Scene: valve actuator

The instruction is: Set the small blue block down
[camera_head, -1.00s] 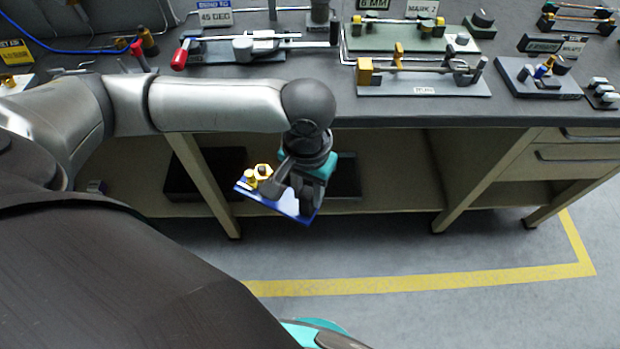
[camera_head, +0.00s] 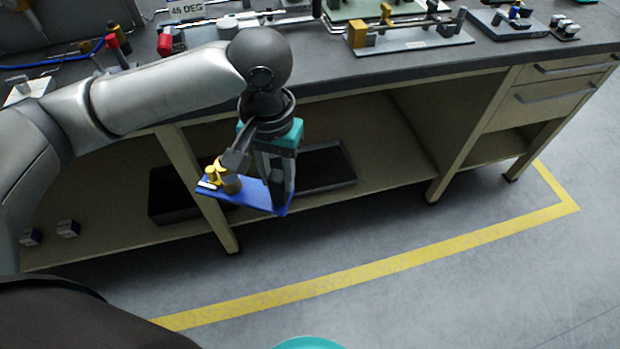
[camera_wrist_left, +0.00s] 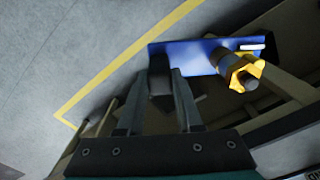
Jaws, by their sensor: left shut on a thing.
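The small blue block (camera_head: 262,196) is a flat blue plate with yellow-gold fittings standing on one end. My left gripper (camera_head: 276,190) is shut on it and holds it in the air in front of the workbench, above the floor. In the left wrist view the blue block (camera_wrist_left: 190,55) shows beyond the fingertips, with its yellow fitting to the right. The left fingers (camera_wrist_left: 165,75) hide part of its edge. My right gripper is not in view.
The workbench (camera_head: 400,65) has several valve fixtures on its dark top. Its lower shelf (camera_head: 105,232) carries dark trays (camera_head: 328,167) and two small boxes at the left. A yellow line (camera_head: 380,265) marks the floor, which is clear in front.

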